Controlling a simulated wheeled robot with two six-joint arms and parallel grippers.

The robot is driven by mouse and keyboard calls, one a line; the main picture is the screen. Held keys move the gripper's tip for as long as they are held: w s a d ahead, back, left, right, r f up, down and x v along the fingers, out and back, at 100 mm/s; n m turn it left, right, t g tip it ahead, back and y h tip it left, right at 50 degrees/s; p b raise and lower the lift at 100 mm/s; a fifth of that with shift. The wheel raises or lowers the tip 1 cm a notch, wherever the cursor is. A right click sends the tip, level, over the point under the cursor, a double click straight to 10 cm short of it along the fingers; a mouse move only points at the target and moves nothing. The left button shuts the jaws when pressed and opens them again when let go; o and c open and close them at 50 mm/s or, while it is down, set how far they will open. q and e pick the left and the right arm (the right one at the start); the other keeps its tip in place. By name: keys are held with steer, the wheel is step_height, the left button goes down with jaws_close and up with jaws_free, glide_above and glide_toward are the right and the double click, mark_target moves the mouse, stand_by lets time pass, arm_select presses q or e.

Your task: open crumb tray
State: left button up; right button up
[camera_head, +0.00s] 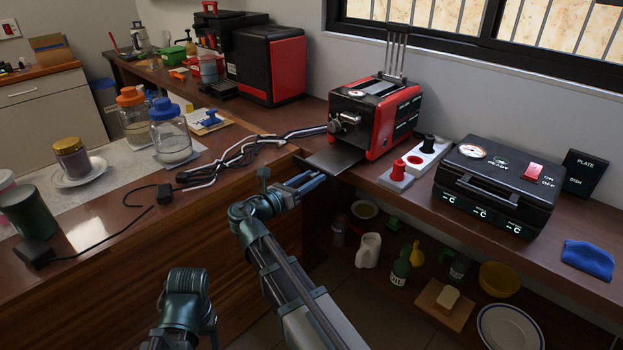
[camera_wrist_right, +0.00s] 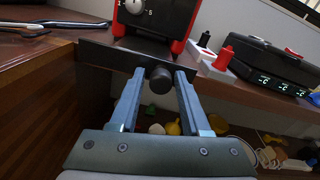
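The red and black toaster (camera_head: 378,112) stands on the counter by the wall, with a rack on top. The crumb tray (camera_head: 333,158), a dark flat plate, sticks out from under its front over the counter's edge; it also shows in the right wrist view (camera_wrist_right: 103,54). A dark round knob (camera_wrist_right: 160,80) is at the tray's front edge. My right gripper (camera_head: 318,179) is just in front of the tray. In the right wrist view its fingers (camera_wrist_right: 160,76) stand apart on either side of the knob; I see no clear contact.
Black cables (camera_head: 240,152) lie left of the tray. A white base with a red knob (camera_head: 397,171) and a black appliance (camera_head: 497,186) stand right of the toaster. A low shelf below holds a white jug (camera_head: 368,251), bottles and plates.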

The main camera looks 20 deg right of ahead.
steer(key=shift+o, duration=0.8)
steer(key=v, duration=0.7)
steer(key=shift+a, duration=0.25)
steer(key=shift+s, duration=0.1)
